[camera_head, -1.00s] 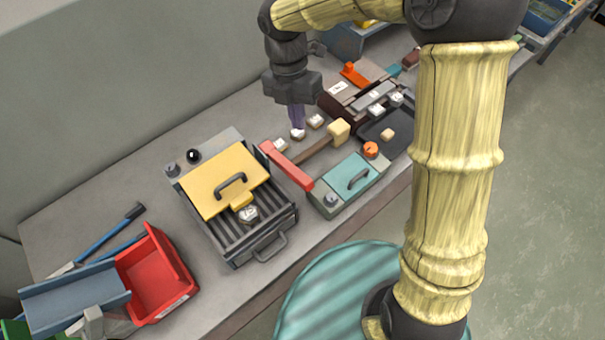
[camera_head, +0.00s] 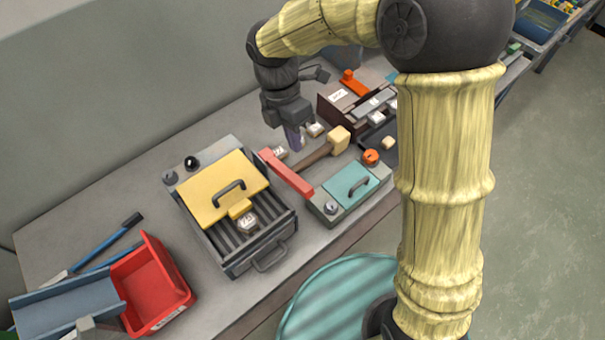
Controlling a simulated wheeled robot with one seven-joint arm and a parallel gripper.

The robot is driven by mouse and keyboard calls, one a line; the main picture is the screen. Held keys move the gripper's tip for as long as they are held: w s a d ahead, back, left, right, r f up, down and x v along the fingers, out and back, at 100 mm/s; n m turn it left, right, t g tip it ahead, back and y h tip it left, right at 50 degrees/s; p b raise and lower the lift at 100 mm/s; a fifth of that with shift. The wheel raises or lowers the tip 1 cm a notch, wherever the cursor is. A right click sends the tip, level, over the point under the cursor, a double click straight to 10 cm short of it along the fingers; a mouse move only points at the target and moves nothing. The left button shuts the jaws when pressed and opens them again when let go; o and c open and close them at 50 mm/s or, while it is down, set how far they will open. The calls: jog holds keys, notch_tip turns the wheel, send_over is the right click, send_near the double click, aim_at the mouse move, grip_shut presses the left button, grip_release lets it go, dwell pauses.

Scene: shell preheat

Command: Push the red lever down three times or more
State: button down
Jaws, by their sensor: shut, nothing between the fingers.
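The red lever (camera_head: 287,174) is a long bar beside the grill box, sloping from upper left to lower right. A grey base with a round knob (camera_head: 331,207) lies at its lower right end. My gripper (camera_head: 295,145) is shut and empty, fingers pointing down. Its purple-grey fingertips appear just beyond the lever, right of its far end, with a gap in the picture. I cannot tell their exact height over the bench or whether they touch anything.
The grill box (camera_head: 267,256) with a yellow lid (camera_head: 222,187) stands left of the lever. A mallet (camera_head: 327,149) and a teal-lidded box (camera_head: 352,185) lie to the right. Small white-topped blocks (camera_head: 280,153) sit near the gripper. A red bin (camera_head: 150,290) is at lower left.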

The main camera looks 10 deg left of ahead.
aim_at(305, 186)
jog(key=p+x, duration=0.2)
jog(key=x, duration=0.9)
jog(key=shift+d+f, duration=0.1)
jog(key=shift+f, duration=0.2)
